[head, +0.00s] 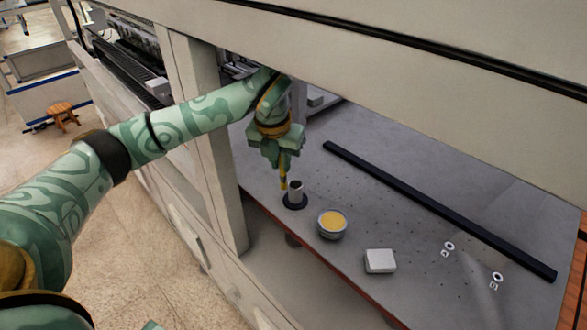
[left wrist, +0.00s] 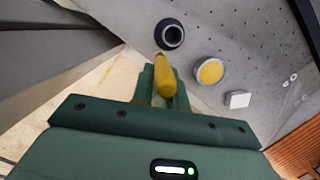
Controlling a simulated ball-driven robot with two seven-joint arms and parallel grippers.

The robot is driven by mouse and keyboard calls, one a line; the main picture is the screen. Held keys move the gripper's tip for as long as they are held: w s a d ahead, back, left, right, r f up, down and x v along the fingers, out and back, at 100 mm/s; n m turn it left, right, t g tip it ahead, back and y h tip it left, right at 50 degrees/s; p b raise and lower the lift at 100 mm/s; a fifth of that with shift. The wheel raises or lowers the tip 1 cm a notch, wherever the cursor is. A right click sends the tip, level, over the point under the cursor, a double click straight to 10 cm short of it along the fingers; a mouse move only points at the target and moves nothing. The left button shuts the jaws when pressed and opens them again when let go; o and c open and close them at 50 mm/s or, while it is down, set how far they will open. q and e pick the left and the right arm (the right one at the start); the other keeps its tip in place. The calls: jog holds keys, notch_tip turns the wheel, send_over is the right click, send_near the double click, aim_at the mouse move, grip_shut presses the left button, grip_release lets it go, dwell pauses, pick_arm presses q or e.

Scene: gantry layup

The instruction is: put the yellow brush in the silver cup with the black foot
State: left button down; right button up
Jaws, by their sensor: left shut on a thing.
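My left gripper (head: 283,163) is shut on the yellow brush (head: 284,182), which hangs down from the jaws. The brush also shows between the fingers in the left wrist view (left wrist: 164,77). The silver cup (head: 295,190) with its round black foot (head: 295,202) stands upright on the grey table. The brush's lower end shows just left of the cup's rim in the head view. In the left wrist view the cup (left wrist: 171,35) is beyond the brush tip, with a gap between them in the picture. I cannot tell the brush's height over the cup. My right gripper is not in view.
A round tin with yellow content (head: 332,224) stands right of the cup. A white block (head: 380,261), small metal rings (head: 449,246) and a long black bar (head: 430,205) lie further right on the grey table (head: 350,185). A pale post (head: 205,150) and overhead beam (head: 430,85) frame the table.

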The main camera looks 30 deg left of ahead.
pick_arm(q)
jog(key=w+f, duration=0.1)
jog(key=f, duration=0.1)
jog(key=w+d+f+p, duration=0.1)
jog(key=f, duration=0.1)
jog(key=w+f+p, duration=0.1)
jog(key=w+f, duration=0.1)
jog(key=f, duration=0.1)
jog(key=shift+d, duration=0.2)
jog(key=shift+s+f, duration=0.1)
jog(key=c, duration=1.4)
grip_release()
jog(key=b+v, duration=0.1)
jog(key=v, duration=0.6)
jog(key=shift+r, duration=0.35)
